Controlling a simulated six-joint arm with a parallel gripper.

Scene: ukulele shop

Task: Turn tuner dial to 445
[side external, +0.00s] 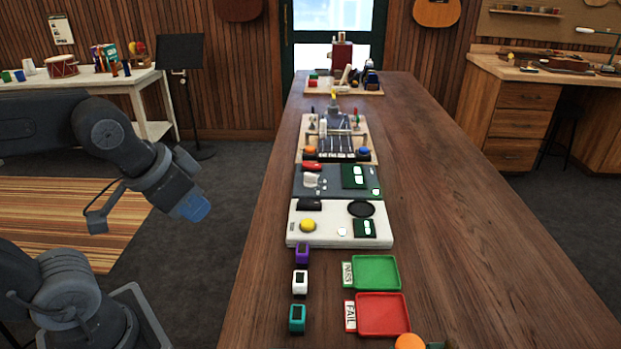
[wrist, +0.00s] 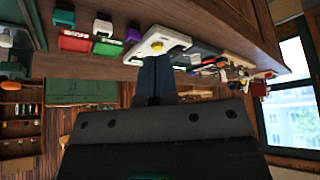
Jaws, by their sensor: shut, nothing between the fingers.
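A white panel (side external: 300,236) lies on the long bench, with a black round dial-like piece (side external: 361,209), a yellow button (side external: 307,225) and a small green screen (side external: 365,228). I cannot read any number there or tell for sure which piece is the tuner dial. Three small tuner-like devices stand in front of it: purple (side external: 302,253), white (side external: 300,282) and teal (side external: 297,318). My gripper (side external: 193,207) is shut and empty, in the air left of the bench, apart from the panel. In the wrist view its blue fingers (wrist: 155,78) are together, below the panel (wrist: 152,46) in the picture.
A green tray (side external: 391,272) labelled PASS and a red tray (side external: 402,314) labelled FAIL lie near the front. An orange knob-like ball (side external: 410,342) is at the front edge of view. Behind the panel are a grey board (side external: 335,190) and a stringed fixture (side external: 337,138). The bench's right side is clear.

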